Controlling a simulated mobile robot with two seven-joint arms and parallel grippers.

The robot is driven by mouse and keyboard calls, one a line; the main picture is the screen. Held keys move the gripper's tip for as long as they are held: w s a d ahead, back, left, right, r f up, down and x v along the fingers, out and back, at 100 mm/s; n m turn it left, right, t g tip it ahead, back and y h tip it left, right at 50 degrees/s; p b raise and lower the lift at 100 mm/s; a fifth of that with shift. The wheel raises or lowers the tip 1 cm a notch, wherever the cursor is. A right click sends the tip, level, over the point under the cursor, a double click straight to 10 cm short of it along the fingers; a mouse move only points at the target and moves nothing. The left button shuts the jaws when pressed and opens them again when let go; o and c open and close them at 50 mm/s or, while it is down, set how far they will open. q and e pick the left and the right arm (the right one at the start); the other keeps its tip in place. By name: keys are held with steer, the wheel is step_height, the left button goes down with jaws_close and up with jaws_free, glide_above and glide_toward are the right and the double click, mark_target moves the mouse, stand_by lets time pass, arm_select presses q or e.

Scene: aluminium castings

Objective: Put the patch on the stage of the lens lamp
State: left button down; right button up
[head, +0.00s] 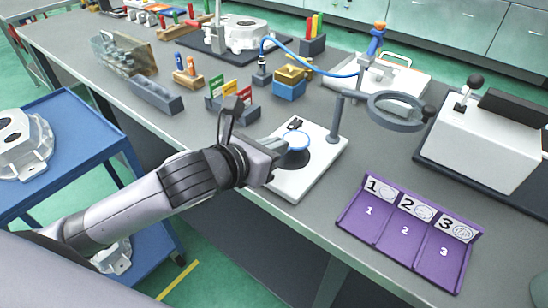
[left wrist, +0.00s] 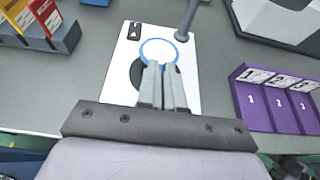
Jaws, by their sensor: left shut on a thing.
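The patch, a round white piece with a blue rim (head: 296,140), is held at its near edge by my left gripper (head: 280,149). It also shows in the left wrist view (left wrist: 158,46), just beyond the closed fingertips (left wrist: 160,68). The lens lamp has a white base (head: 318,160), a grey post and a ring lens (head: 397,109) off to the right. Its stage, a dark disc (head: 293,161), lies on the base, partly hidden by patch and gripper. The patch overlaps the stage's far part; I cannot tell whether they touch. My right gripper is out of view.
A purple tray with sections 1, 2 and 3 (head: 370,211) lies to the right. A white machine (head: 480,140) stands beyond it. A card rack (head: 230,100) and a yellow-and-blue block (head: 289,88) stand behind the lamp base. The lamp post (head: 335,118) rises close by.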

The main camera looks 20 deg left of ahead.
arm_select(q)
steer(key=shift+f, duration=1.4)
steer(key=c, duration=1.3)
jaws_free()
